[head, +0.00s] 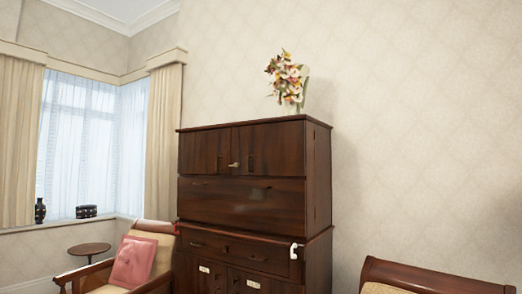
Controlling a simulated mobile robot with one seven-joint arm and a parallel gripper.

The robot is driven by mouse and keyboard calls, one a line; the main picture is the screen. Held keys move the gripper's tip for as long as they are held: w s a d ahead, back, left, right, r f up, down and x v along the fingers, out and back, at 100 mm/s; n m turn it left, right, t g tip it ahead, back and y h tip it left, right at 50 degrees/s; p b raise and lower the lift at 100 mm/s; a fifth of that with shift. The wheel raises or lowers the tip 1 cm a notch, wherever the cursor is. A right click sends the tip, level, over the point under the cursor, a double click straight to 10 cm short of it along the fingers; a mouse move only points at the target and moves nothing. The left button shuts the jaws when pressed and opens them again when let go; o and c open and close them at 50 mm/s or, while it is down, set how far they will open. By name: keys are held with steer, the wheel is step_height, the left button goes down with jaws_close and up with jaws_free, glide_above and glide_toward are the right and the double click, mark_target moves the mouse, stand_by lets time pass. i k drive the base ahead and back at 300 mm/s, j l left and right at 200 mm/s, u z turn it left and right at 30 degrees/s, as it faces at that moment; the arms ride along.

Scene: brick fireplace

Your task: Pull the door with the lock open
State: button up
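A dark brown wooden cabinet (240,205) stands against the wall in the middle of the head view. Two shut doors sit side by side at its top: a left door (200,150) and a right door (275,148). A small pale metal fitting (234,164), perhaps the lock, shows near the seam between them; it is too small to tell for sure. A dark upright handle (250,162) is on the right door. Lower doors, cut by the bottom edge, carry pale labels (204,269). My gripper is not in view.
A vase of flowers (288,82) stands on the cabinet. A white object (295,250) is at its lower right front. An armchair with a pink cushion (133,261) is at left, near a small round table (89,249). A wooden-backed seat (420,275) is at lower right.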

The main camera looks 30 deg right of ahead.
mark_target(278, 148)
steer(key=i+z, duration=0.1)
steer(key=z, duration=0.35)
steer(key=i+j+z, duration=0.15)
steer(key=i+z, duration=0.15)
steer(key=i, duration=0.2)
steer(key=i+j+z, duration=0.35)
steer(key=i+j, duration=0.3)
steer(key=i, duration=0.2)
steer(key=i+j+z, duration=0.15)
steer(key=i+j, duration=0.15)
steer(key=i, duration=0.25)
